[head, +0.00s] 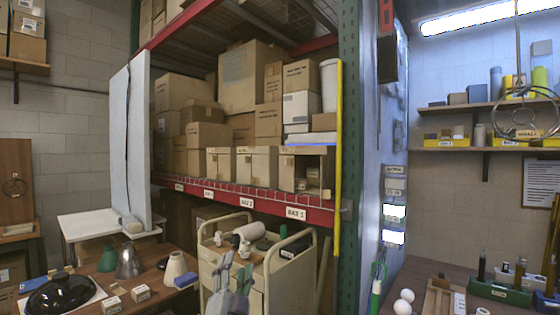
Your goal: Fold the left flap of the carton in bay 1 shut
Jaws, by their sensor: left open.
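Brown cartons stand along the front of the rack shelf (262,202) in the head view. A carton at the right end (289,170) has an open front with small items inside. Two closed-looking cartons, one at the left (219,163) and one in the middle (257,166), stand beside it. My left gripper (236,278) is open and empty, low in front of the cart, below and apart from the cartons. My right gripper is not in view.
A yellow upright strip (338,160) and green rack post (349,120) bound the shelf's right. A white panel (131,145) stands at its left.

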